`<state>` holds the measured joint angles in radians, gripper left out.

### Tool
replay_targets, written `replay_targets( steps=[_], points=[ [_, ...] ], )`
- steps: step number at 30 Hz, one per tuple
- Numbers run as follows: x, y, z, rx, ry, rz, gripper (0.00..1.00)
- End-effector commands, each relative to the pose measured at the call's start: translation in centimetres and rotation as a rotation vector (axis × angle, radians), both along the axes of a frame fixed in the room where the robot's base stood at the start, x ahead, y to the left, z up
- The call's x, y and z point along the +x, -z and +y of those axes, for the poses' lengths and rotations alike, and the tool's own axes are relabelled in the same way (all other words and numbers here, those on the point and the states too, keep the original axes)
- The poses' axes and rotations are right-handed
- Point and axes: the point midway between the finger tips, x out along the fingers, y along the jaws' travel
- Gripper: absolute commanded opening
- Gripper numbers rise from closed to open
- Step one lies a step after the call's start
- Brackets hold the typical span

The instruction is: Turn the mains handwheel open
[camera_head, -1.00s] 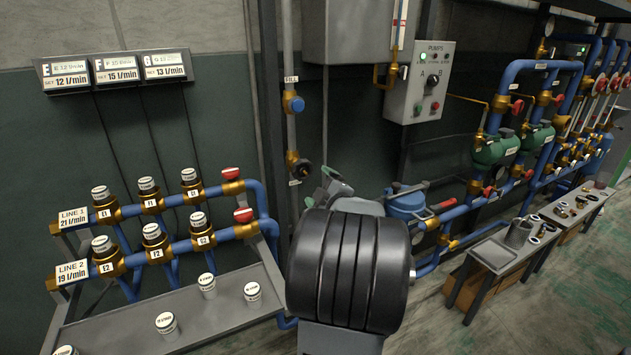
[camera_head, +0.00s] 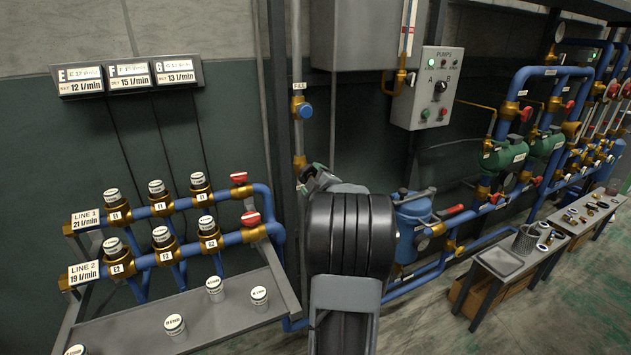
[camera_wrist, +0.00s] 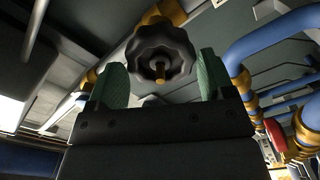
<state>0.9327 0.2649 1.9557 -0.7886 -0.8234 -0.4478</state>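Pipe lines with brass valves and red handles (camera_head: 239,178) stand left, above a grey shelf (camera_head: 250,325) holding several white-capped pieces. A blue vessel (camera_head: 412,225) stands close to the right of my arm. A pump box (camera_head: 425,90) hangs behind; benches (camera_head: 500,260) stand right.

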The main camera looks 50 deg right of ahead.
Motion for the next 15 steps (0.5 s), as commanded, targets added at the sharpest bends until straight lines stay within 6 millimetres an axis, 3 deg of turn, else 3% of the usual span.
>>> replay_targets(
  steps=[9,15],
  points=[
    [-0.06,0.0,-0.05,0.001,0.001,-0.001,0.46],
    [-0.08,0.16,-0.08,-0.014,0.003,0.005,0.46]
  ],
)
